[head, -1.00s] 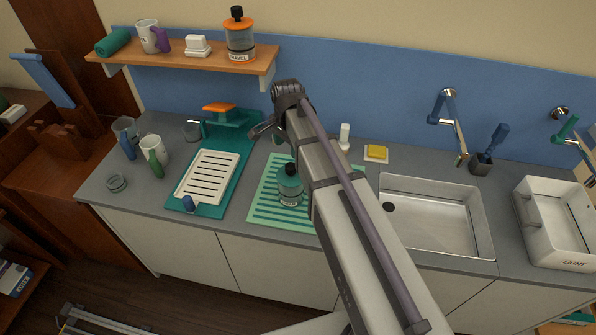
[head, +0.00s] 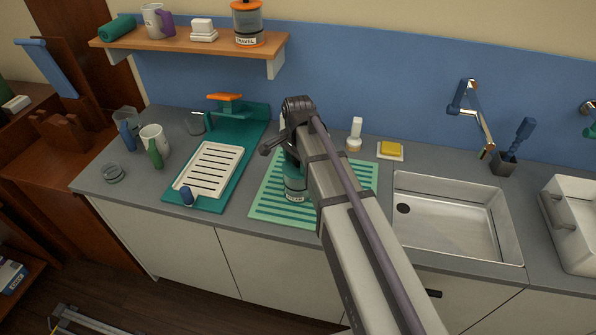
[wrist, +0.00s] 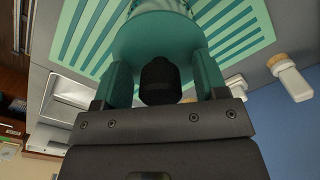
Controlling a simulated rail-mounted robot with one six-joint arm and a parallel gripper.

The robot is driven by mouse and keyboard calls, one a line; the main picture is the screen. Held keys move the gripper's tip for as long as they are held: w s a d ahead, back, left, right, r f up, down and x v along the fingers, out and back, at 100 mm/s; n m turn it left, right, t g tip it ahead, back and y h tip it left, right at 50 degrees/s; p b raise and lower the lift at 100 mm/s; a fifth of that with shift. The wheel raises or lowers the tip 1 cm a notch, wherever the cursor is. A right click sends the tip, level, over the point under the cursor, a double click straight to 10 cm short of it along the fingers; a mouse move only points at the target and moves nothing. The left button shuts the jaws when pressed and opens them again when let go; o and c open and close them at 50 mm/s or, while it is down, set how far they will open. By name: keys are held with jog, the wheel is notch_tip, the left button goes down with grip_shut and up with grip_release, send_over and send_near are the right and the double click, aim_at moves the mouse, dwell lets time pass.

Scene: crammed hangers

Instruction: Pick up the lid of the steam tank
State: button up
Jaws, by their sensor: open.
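The steam tank (head: 295,188) is a teal-tinted jar with a STEAM label. It stands on the striped green mat, and my arm covers its top in the head view. In the wrist view its round teal lid (wrist: 150,38) shows with a black knob (wrist: 160,82) on it. My gripper (wrist: 162,72) is open, with one teal finger on each side of the knob. Gaps show between the fingers and the knob. I cannot tell how deep the fingertips reach over the lid. The gripper is hidden behind my arm in the head view.
A white slotted tray (head: 208,170) on a teal stand is left of the striped mat (head: 268,205). A wooden shelf (head: 185,42) holds a TRAVEL jar (head: 247,25).

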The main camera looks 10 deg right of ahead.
jog(key=c, duration=1)
jog(key=shift+r, duration=0.15)
